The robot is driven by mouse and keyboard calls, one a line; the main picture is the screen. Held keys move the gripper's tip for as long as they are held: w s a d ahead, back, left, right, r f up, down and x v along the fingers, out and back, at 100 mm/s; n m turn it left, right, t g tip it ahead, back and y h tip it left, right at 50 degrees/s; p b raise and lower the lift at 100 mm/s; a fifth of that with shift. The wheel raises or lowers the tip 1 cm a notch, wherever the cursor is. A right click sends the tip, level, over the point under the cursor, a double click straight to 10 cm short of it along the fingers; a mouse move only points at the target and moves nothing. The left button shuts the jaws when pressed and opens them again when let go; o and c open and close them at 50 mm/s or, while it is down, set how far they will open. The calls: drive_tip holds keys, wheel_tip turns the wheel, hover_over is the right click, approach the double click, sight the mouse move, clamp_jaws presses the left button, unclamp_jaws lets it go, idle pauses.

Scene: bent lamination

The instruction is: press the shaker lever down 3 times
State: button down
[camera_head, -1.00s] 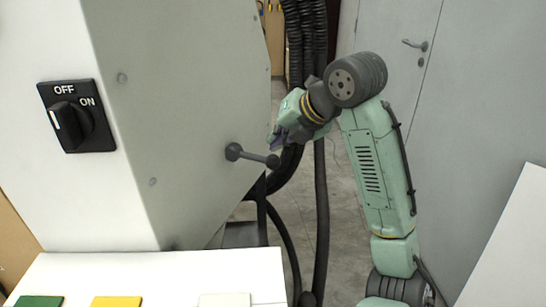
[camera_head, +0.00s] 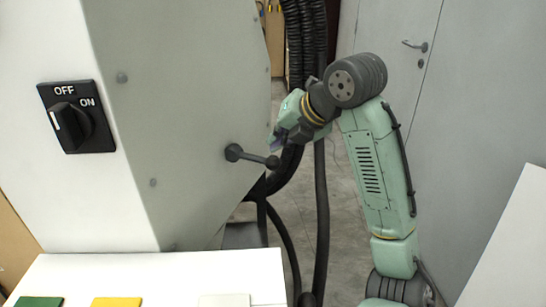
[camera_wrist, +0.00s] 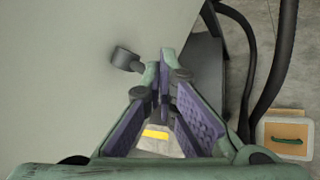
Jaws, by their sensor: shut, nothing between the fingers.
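The shaker lever (camera_head: 255,157) is a dark grey rod with a ball end, sticking out to the right from the side of the large grey machine. Its round base (camera_wrist: 123,58) shows in the wrist view, with the rod running behind my finger, so the ball end is hidden there. My gripper (camera_head: 275,141) is just above the ball end in the head view. The fingertips also show in the wrist view (camera_wrist: 168,72), close together with nothing between them. Whether they touch the lever cannot be told.
The machine (camera_head: 185,90) fills the left side and has an OFF/ON switch (camera_head: 72,118). Black hoses (camera_head: 321,215) hang behind the lever. A white table (camera_head: 165,275) with coloured pads lies below. A grey door (camera_head: 395,65) stands behind my arm.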

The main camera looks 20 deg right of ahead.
drive_tip(key=shift+f+b, duration=0.3)
drive_tip(key=shift+f, duration=0.15)
drive_tip(key=shift+f+b, duration=1.6)
drive_tip(key=shift+f, duration=0.4)
idle(1.6)
drive_tip(key=shift+r, duration=0.1)
idle(0.4)
drive_tip(key=shift+r+p, duration=1.85)
drive_tip(key=shift+r, duration=0.5)
drive_tip(key=shift+r+p, duration=1.8)
drive_tip(key=shift+r, duration=0.7)
